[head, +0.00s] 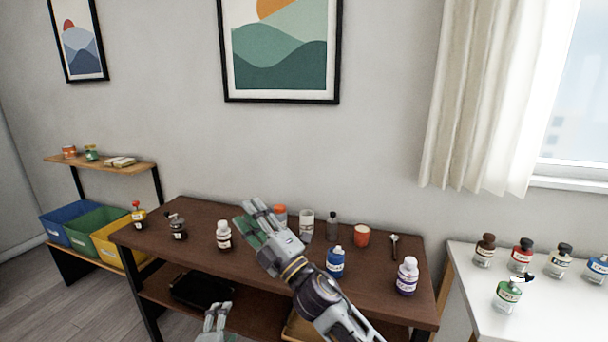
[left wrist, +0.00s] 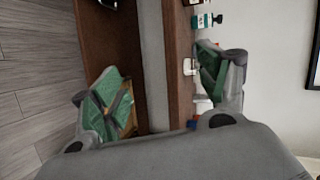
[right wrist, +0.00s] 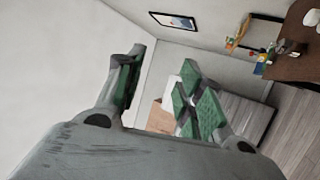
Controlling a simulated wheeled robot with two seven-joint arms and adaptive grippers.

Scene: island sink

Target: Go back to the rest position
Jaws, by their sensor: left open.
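My right gripper (head: 256,218) reaches in from the lower right, in front of the brown table (head: 185,213) in the head view. In the right wrist view its green-padded fingers (right wrist: 160,95) stand apart with nothing between them. My left gripper (head: 216,318) is low at the bottom edge of the head view, before the table's lower shelf. In the left wrist view its fingers (left wrist: 165,90) are spread and empty, with the table's edge behind them. Most of my left arm is out of the head view.
Several bottles stand on the table, among them a blue one (head: 335,262), a purple one (head: 407,276) and a white-capped one (head: 223,235), plus an orange cup (head: 362,236). Coloured bins (head: 118,248) are at left. A white table (head: 460,258) with bottles is at right.

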